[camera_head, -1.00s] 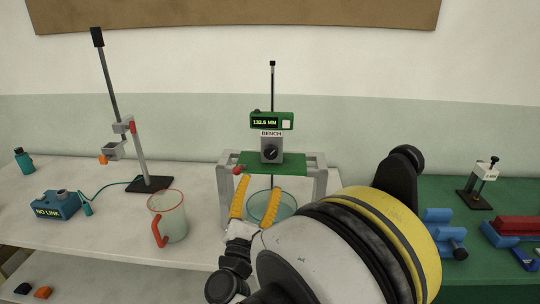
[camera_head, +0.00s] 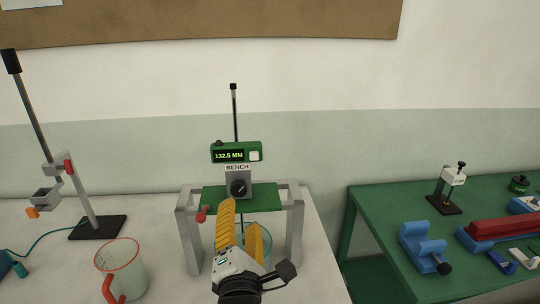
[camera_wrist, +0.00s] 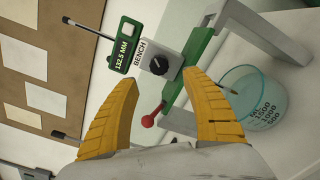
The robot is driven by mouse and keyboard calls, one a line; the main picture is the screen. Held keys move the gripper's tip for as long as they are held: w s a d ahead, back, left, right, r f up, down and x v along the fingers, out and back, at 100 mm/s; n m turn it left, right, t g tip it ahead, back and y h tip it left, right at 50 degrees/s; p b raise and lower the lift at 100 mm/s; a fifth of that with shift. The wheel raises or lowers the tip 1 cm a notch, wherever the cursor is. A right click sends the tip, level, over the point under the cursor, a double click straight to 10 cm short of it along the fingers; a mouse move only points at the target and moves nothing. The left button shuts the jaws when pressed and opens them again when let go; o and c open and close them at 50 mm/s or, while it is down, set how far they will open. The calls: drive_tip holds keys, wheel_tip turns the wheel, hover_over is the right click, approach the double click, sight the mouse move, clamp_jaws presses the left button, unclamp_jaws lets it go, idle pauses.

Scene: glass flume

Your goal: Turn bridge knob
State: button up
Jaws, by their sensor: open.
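The bridge knob (camera_head: 238,188) is a black round dial with a pale pointer mark on a grey block labelled BENCH. It sits above the green plate (camera_head: 262,196) of the grey bridge frame (camera_head: 295,235). In the wrist view the knob (camera_wrist: 159,65) lies beyond and between my fingertips. My gripper (camera_head: 244,215) has yellow fingers, open and empty, in front of and just below the knob. The fingers (camera_wrist: 168,88) appear apart from it. A green display (camera_head: 236,152) above reads 132.5 MM. A red-tipped lever (camera_head: 202,214) sticks out at the plate's left front.
A glass beaker (camera_wrist: 254,95) stands under the bridge, partly hidden by my gripper in the head view. A red-rimmed jug (camera_head: 121,268) stands left on the white bench, near a clamp stand (camera_head: 80,190). A green table (camera_head: 375,220) with blue fixtures is right.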

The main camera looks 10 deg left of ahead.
sight(240, 191)
drive_tip(key=x, duration=1)
drive_tip(key=shift+w+a, duration=0.1)
drive_tip(key=shift+a, duration=0.05)
drive_tip(key=c, duration=1.2)
